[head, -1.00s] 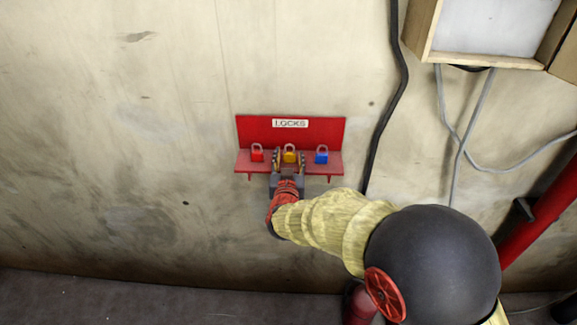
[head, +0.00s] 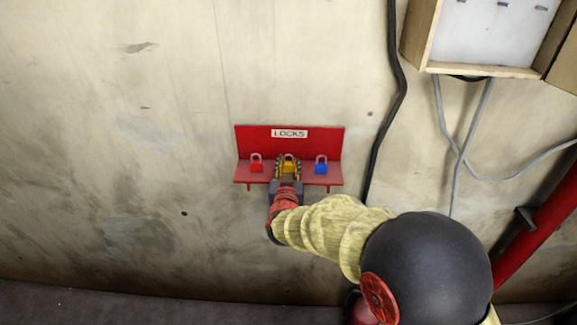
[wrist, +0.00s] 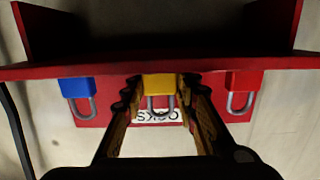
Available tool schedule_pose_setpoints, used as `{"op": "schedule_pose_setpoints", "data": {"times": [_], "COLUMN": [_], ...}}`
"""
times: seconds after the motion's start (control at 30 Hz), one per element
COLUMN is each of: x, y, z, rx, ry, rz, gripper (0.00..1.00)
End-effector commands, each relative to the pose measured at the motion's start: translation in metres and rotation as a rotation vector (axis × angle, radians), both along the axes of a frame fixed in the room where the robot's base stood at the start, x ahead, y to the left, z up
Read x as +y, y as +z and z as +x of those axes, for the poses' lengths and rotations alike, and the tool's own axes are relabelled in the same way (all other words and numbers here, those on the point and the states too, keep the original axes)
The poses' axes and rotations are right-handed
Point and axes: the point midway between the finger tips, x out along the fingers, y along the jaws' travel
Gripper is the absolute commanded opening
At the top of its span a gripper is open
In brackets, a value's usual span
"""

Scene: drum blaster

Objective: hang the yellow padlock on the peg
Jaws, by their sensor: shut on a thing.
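The yellow padlock (head: 289,168) sits upright in the middle of the red shelf marked LOCKS (head: 320,147), with its shackle up. My gripper (head: 288,161) has its two fingers shut on the padlock's sides. In the wrist view, which is upside down, the yellow body (wrist: 159,87) sits between the fingertips (wrist: 160,80). It still appears to be at the shelf; any gap below it cannot be made out. Small dark marks (head: 502,4) show on the light panel in the open box at the upper right; I cannot tell whether one is the peg.
A red padlock (head: 256,165) stands left of my gripper and a blue padlock (head: 321,167) right of it, both close. A black cable (head: 393,100) runs down the wall between shelf and wooden-framed box (head: 480,70). A red pipe (head: 540,235) is at the lower right.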

Motion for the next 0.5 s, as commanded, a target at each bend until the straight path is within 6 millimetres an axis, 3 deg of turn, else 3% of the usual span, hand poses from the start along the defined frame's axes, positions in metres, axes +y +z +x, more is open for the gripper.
{"op": "schedule_pose_setpoints", "data": {"times": [0.2,0.5], "x": [0.0,0.0], "y": [-0.0002,0.0075], "z": [-0.0001,0.0001], "rx": [0.0,-0.001], "ry": [0.0,0.0], "rz": [0.0,0.001], "gripper": [0.09,0.09]}}
